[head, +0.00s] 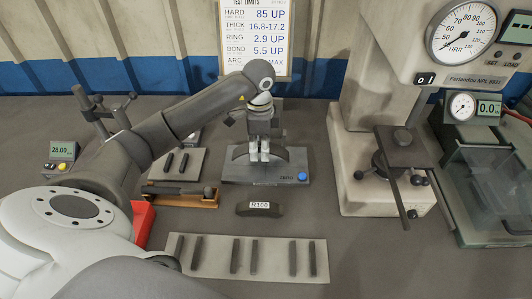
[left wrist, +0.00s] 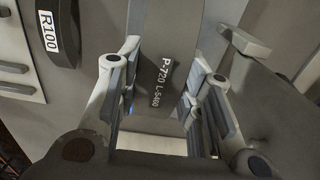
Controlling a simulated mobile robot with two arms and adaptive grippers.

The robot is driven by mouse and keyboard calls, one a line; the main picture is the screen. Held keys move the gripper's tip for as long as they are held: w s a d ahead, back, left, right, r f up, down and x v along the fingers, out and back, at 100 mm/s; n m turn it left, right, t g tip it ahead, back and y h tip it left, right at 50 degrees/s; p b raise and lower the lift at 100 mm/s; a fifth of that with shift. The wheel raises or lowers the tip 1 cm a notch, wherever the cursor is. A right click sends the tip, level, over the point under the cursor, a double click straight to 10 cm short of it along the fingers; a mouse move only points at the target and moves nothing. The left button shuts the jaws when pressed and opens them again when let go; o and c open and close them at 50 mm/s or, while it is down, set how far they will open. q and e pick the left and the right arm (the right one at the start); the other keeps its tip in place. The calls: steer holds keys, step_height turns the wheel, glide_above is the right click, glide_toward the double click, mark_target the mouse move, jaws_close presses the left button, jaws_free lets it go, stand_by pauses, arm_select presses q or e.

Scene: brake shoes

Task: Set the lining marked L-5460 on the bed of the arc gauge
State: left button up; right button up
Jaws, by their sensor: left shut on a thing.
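The lining marked P-720 L-5460 (left wrist: 168,45) is a grey curved piece in the left wrist view, between the fingers of my left gripper (left wrist: 160,110); the last digits are small. In the head view my left gripper (head: 259,155) points down over the arc gauge (head: 240,176), a grey plate with a blue button and a ZERO label. The gripper is shut on the lining. A dark curved shape (head: 240,152) shows behind the fingers over the gauge. I cannot tell whether the lining touches the bed. My right gripper is not in view.
A dark block marked R100 (head: 260,209) lies in front of the gauge. A pale tray (head: 220,258) with several dark strips lies nearer. A hardness tester (head: 385,195) stands right, a wooden-handled tool tray (head: 180,201) left, and a red bin (head: 144,222) beside my arm.

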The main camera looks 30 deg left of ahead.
arm_select(q)
steer(key=shift+w+d+f, duration=0.2)
steer(key=shift+w+f, duration=0.45)
steer(key=shift+f, duration=0.1)
steer(key=shift+w+d+f, duration=0.15)
steer(key=shift+w+f, duration=0.2)
steer(key=shift+f, duration=0.15)
step_height(320, 180, down, 2)
steer(key=shift+f+p, duration=0.15)
steer(key=shift+p, duration=0.5)
steer(key=shift+f, duration=0.3)
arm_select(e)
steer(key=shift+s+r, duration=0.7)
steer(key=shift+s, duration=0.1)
arm_select(q)
steer(key=shift+f, duration=0.15)
steer(key=o, duration=1.1)
steer(key=shift+c, duration=0.2)
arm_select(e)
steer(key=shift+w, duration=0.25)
